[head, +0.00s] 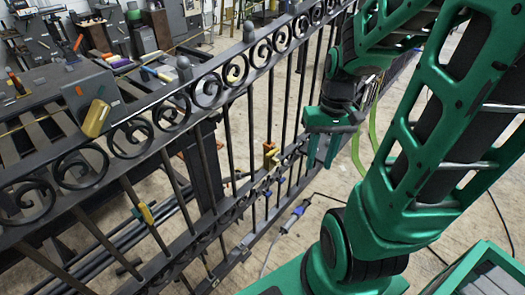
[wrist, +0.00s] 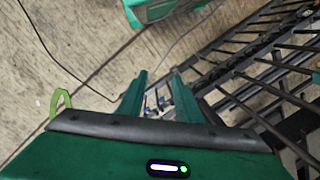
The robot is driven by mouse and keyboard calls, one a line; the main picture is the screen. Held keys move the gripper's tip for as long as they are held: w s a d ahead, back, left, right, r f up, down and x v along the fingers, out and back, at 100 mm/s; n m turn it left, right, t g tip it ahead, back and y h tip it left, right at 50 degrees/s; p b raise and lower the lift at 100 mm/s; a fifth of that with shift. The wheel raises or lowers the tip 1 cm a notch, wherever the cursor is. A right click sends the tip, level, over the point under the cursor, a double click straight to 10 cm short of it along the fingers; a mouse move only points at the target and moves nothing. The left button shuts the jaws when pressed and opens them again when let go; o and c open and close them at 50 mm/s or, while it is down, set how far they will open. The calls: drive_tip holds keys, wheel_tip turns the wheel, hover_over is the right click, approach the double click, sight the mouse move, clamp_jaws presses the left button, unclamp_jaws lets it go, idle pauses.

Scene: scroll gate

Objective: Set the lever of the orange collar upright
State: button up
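The likely orange collar (head: 271,156) is a small orange-yellow piece on a gate bar, left of my gripper in the head view. It is too small to tell its lever's angle. My gripper (head: 322,152) hangs fingers down on the right side of the black scroll gate (head: 222,128), apart from the collar. The fingers stand apart with nothing between them; they also show apart in the wrist view (wrist: 158,92). I cannot make out the orange collar in the wrist view.
Another collar with yellow (head: 145,213) sits on a nearer bar. A blue-ended tool (head: 297,213) lies by the gate foot. A workbench (head: 60,95) with tools stands behind the gate. A cable (wrist: 70,70) crosses the open floor in the wrist view.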

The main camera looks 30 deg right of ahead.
sight(272, 155)
drive_tip(key=w+a+f+m+t+y, duration=0.1)
drive_tip(key=w+f+t+y, duration=0.25)
drive_tip(key=w+f, duration=0.55)
drive_tip(key=w+a+f+t+y, duration=0.2)
drive_tip(key=w+f+y, duration=0.35)
drive_tip(key=f, duration=0.55)
drive_tip(key=w+d+f+m+t+h, duration=0.1)
drive_tip(key=w+d+m+t, duration=0.1)
drive_tip(key=d+m+t, duration=0.1)
drive_tip(key=w+d+f+m+t+h, duration=0.1)
drive_tip(key=w+d+m+t, duration=0.2)
drive_tip(key=t, duration=0.2)
drive_tip(key=w+d+f+m+t+h, duration=0.1)
drive_tip(key=w+d+m+t+h, duration=0.1)
drive_tip(key=w+m+t, duration=0.1)
drive_tip(key=shift+w+d+m+t, duration=0.1)
drive_tip(key=shift+d+m+t, duration=0.35)
drive_tip(key=shift+m, duration=0.15)
drive_tip(key=x, duration=1)
drive_tip(key=shift+w, duration=0.35)
drive_tip(key=shift+a+f, duration=0.15)
drive_tip(key=shift+c, duration=0.7)
